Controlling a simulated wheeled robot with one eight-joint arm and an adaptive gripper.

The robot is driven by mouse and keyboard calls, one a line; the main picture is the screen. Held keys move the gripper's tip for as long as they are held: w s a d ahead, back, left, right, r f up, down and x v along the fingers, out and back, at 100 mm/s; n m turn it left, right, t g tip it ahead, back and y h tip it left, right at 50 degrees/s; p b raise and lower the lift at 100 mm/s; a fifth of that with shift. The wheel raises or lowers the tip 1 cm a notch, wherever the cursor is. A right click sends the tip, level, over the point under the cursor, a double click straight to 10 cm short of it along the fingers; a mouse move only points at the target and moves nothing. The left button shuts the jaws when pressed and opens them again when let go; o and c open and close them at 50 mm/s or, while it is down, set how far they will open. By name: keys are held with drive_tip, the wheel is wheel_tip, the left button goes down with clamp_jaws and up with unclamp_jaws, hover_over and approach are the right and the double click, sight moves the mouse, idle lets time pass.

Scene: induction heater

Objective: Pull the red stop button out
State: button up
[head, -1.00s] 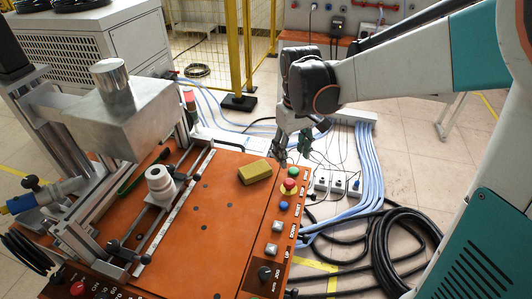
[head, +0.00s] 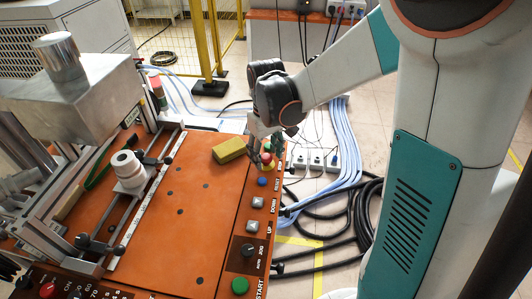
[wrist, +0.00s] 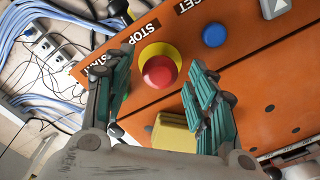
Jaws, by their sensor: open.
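The red stop button (wrist: 159,72) is a round cap on a yellow ring (wrist: 160,50), on the orange panel beside the STOP label. In the head view the red button (head: 267,159) is partly hidden by my fingers. My gripper (wrist: 161,66) is open, with one finger on each side of the red button in the wrist view. Gaps show between the cap and both fingers, and I see no contact. In the head view my gripper (head: 266,150) hangs over the button at the panel's right edge.
A yellow block (head: 229,149) lies left of the button; it also shows in the wrist view (wrist: 175,132). The blue RESET button (wrist: 214,35) is beside the stop button. Power strips (head: 318,161) and cables lie beyond the panel. The orange surface's middle is clear.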

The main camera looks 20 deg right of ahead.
sight(266, 157)
clamp_jaws()
drive_tip(key=shift+r+p, duration=0.6)
unclamp_jaws()
drive_tip(key=shift+r, duration=0.15)
wheel_tip(266, 157, up, 12)
idle(0.4)
